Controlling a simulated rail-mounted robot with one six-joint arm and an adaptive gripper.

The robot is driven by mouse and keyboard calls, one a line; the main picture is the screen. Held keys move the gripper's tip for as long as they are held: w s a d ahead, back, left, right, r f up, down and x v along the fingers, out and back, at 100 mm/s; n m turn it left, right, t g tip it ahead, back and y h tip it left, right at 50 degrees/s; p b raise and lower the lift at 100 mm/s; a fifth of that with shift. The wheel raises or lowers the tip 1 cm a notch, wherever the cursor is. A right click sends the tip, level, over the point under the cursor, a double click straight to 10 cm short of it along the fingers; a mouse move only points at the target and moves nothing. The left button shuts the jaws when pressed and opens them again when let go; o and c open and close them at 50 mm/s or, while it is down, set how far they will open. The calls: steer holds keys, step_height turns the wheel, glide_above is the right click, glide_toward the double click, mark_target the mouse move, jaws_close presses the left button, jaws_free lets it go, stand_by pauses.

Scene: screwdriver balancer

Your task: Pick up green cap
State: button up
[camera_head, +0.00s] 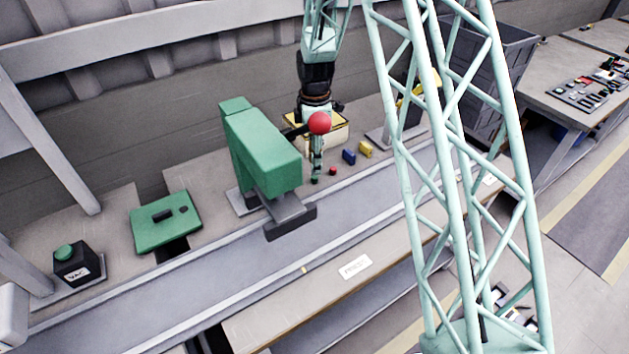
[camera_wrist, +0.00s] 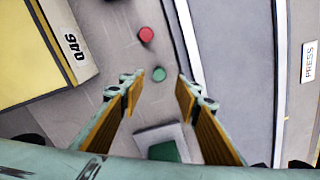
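The green cap (camera_wrist: 159,74) lies on the grey bench in the wrist view, between and just beyond my fingertips. In the head view the green cap (camera_head: 314,181) is a small dark green spot below my gripper (camera_head: 316,165). My gripper (camera_wrist: 161,88) is open, with its two fingers spread and nothing between them. It points down at the cap, and a gap to the cap seems to remain, though its height is hard to judge.
A red cap (camera_wrist: 146,34) lies close to the green one. A yellow box (camera_wrist: 35,50) stands to the left. The green press (camera_head: 262,150) with a red knob (camera_head: 320,122) stands beside my gripper. Blue (camera_head: 349,157) and yellow (camera_head: 365,149) blocks lie right.

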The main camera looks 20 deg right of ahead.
mark_target(315, 177)
steer(key=shift+f, duration=0.55)
steer(key=shift+a+f+b, duration=0.1)
steer(key=shift+f+b, duration=0.3)
steer(key=shift+f, duration=2.2)
steer(key=c, duration=0.7)
